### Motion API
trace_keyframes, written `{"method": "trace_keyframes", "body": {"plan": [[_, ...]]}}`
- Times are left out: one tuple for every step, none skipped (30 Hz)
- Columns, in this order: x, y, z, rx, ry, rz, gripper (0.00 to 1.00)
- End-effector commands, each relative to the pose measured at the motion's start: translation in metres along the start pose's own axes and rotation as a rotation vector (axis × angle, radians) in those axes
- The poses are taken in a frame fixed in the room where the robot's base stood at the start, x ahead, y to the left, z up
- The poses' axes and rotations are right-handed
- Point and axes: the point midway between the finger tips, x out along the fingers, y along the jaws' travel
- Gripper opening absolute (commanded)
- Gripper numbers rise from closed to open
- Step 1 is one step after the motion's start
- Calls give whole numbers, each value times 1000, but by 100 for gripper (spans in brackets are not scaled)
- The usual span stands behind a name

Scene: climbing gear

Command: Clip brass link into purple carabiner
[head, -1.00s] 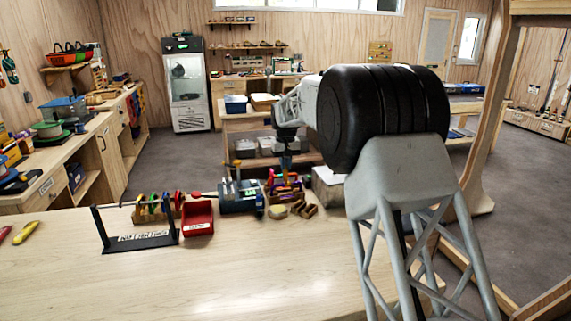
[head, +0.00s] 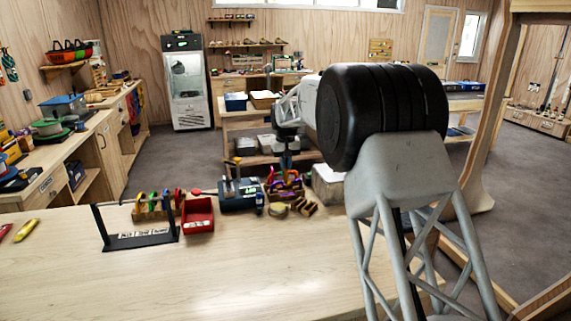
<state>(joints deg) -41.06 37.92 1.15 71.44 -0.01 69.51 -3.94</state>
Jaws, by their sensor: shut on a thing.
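My gripper (head: 287,164) points down over the far edge of the bench, small in the head view. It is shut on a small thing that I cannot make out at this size. A purple piece (head: 291,184), likely the purple carabiner, shows just below the fingers, at a small wooden holder (head: 272,195) with other coloured pieces. I cannot tell whether it touches the fingers. I cannot pick out the brass link with certainty.
A red tray (head: 198,227), a black stand (head: 140,242), a rack of coloured carabiners (head: 152,213) and a dark blue box (head: 238,203) stand left of the holder. Tan pieces (head: 277,210) lie in front of it. The near bench (head: 230,280) is clear.

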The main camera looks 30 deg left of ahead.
Motion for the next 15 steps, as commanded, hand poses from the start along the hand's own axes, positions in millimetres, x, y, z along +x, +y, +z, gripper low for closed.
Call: {"method": "trace_keyframes", "body": {"plan": [[2,0,0,0,-2,0,0],[3,0,0,0,-2,0,0],[4,0,0,0,-2,0,0],[4,0,0,0,-2,0,0],[4,0,0,0,-2,0,0],[5,0,0,0,-2,0,0],[6,0,0,0,-2,0,0],[6,0,0,0,-2,0,0],[6,0,0,0,-2,0,0],[7,0,0,0,-1,0,0],[7,0,0,0,-1,0,0],[7,0,0,0,-1,0,0],[7,0,0,0,-1,0,0],[8,0,0,0,-1,0,0],[8,0,0,0,-1,0,0]]}}
